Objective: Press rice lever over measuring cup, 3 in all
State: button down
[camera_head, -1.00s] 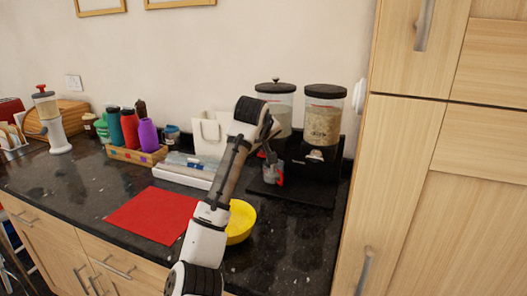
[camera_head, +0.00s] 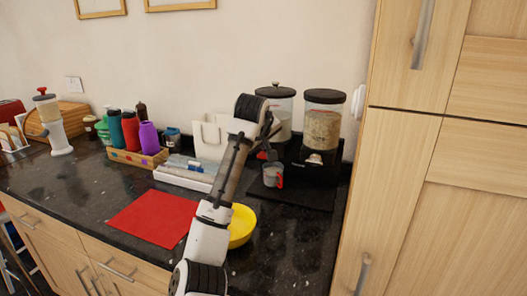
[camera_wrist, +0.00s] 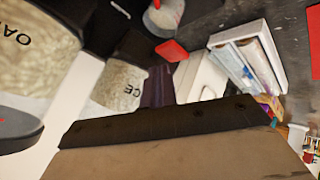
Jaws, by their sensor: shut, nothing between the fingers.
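The rice dispenser (camera_head: 283,127) is the left one of two clear canisters with black lids. In the wrist view its canister (camera_wrist: 118,85) shows upside down, with the letters "CE" readable. The measuring cup (camera_head: 271,174), grey with a red handle, stands on the black base in front of the rice dispenser. It also shows at the top edge of the wrist view (camera_wrist: 160,20). My gripper (camera_head: 265,154) is shut and empty, above and just behind the cup. The lever is hidden by my arm in the head view; a red piece (camera_wrist: 171,50) in the wrist view is unclear.
The oat dispenser (camera_head: 322,125) stands just right of the rice. A yellow bowl (camera_head: 242,226) and a red mat (camera_head: 155,217) lie nearer the front. A white tray (camera_head: 184,179) with rolls is to the left. A tall wooden cabinet (camera_head: 400,190) bounds the right side.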

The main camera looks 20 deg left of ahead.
aim_at(263, 156)
jog(key=shift+r, duration=0.1)
notch_tip(263, 156, up, 5)
jog(key=p, duration=0.4)
dwell(0.3)
dwell(0.6)
